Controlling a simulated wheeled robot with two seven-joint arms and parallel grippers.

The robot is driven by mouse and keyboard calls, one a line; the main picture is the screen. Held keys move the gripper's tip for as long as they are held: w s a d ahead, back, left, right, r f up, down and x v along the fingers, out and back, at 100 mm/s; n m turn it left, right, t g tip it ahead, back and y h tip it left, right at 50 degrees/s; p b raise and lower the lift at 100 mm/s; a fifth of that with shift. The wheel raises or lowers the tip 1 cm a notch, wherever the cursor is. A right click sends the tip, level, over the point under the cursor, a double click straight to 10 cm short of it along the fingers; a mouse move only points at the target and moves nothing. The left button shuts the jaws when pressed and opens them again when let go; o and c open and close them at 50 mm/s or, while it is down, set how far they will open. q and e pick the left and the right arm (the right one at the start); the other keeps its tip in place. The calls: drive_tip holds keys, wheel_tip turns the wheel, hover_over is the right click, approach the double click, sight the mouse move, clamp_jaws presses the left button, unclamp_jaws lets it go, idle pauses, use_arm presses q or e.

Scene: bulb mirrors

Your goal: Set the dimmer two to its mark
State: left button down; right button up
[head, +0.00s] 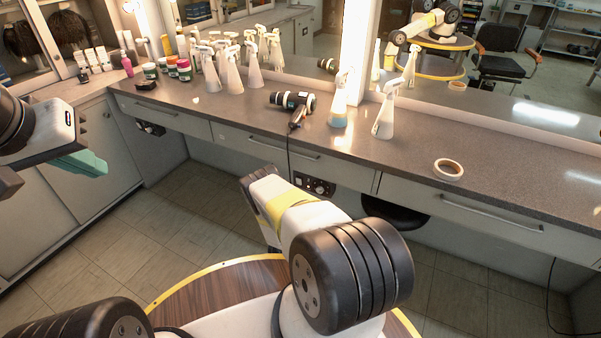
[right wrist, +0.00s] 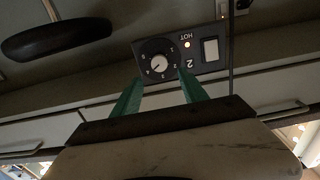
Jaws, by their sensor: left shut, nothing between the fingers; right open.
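Dimmer two is a round black knob (right wrist: 157,60) with a white pointer and numbers around it, on a dark panel (right wrist: 200,70) marked 2. In the head view, a dark control panel (head: 315,185) shows under the counter, while the right fingers are hidden. My left gripper (head: 82,163) is shut and empty at the far left.
The counter (head: 410,160) holds a hair dryer (head: 293,101), several spray bottles (head: 384,112) and a tape roll (head: 448,169). A pale switch (right wrist: 210,49) sits on the panel. A dark stool seat (head: 395,213) and a hanging cord (head: 289,155) are near the panel.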

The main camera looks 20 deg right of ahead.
sight(319, 190)
drive_tip(key=x, duration=0.7)
drive_tip(key=shift+w, duration=0.1)
clamp_jaws()
